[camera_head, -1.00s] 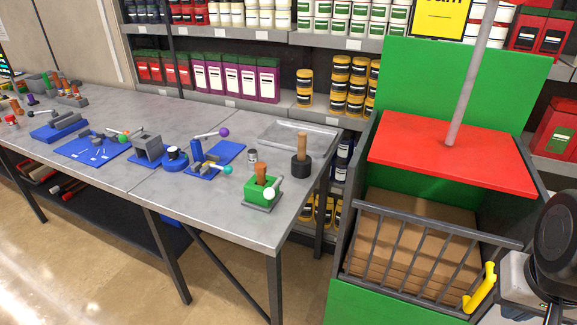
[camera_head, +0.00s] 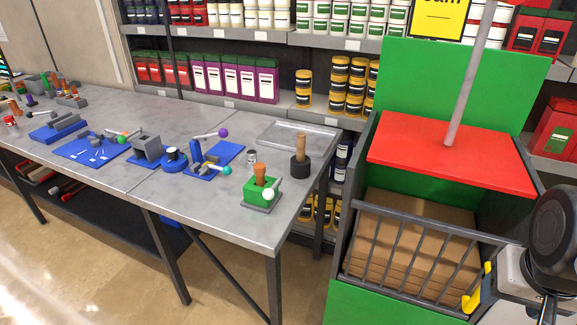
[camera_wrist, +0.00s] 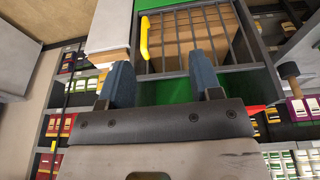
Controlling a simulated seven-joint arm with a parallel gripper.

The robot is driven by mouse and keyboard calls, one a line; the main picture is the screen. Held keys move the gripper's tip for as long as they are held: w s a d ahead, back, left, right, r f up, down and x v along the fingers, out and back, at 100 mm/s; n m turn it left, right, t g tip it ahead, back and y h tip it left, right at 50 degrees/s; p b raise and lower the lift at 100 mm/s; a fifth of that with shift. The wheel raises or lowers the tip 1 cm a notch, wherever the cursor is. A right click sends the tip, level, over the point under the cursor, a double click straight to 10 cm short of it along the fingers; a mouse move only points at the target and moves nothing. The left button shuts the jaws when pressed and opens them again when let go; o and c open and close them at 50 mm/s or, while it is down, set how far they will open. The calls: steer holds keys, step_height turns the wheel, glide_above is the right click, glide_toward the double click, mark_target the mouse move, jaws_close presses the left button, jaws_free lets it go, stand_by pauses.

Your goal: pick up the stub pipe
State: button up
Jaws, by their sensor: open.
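No part can be named the stub pipe with certainty. A small grey cylinder (camera_head: 252,157) stands upright on the grey workbench (camera_head: 225,218), behind a green block (camera_head: 262,191) with an orange handle, and may be it. My gripper (camera_wrist: 160,60) shows in the wrist view with two blue fingers spread wide and nothing between them. In the head view only dark and light parts of my arm show at the right edge, beside the crate and far from the workbench. The fingertips are not seen there.
A green crate with a barred front (camera_head: 410,250), a red lid (camera_head: 450,150) and a yellow handle (camera_head: 474,292) stands right of the bench. Blue fixtures (camera_head: 215,160) and a dark round base with a wooden handle (camera_head: 300,165) occupy the bench. Shelves stand behind.

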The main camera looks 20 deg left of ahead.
steer(key=w+a+r+n+t, duration=0.1)
steer(key=w+a+t, duration=0.15)
steer(key=w, duration=0.55)
steer(key=w+a+r+n+t, duration=0.15)
steer(key=w+a, duration=0.25)
steer(key=w, duration=0.4)
steer(key=w+a+n+t+y, duration=0.3)
steer(key=w+a+n, duration=0.1)
steer(key=w+a, duration=0.85)
steer(key=w+a+f+n+g+y, duration=0.1)
steer(key=a+f+n+y, duration=0.15)
steer(key=a, duration=0.65)
steer(key=w+a+f+n+y, duration=0.1)
steer(key=a+f+n+y, duration=0.15)
steer(key=a, duration=0.75)
steer(key=n+g+y, duration=0.4)
steer(key=g+y, duration=0.1)
glide_toward(260, 182)
steer(key=w+a, duration=0.1)
steer(key=w+a+r, duration=0.1)
steer(key=shift+w+a+r+m, duration=0.1)
steer(key=shift+w+a+m, duration=0.05)
steer(key=shift+a+m, duration=0.15)
steer(key=shift+g, duration=0.3)
steer(key=shift+x, duration=1.25)
steer(key=shift+w+a, duration=0.1)
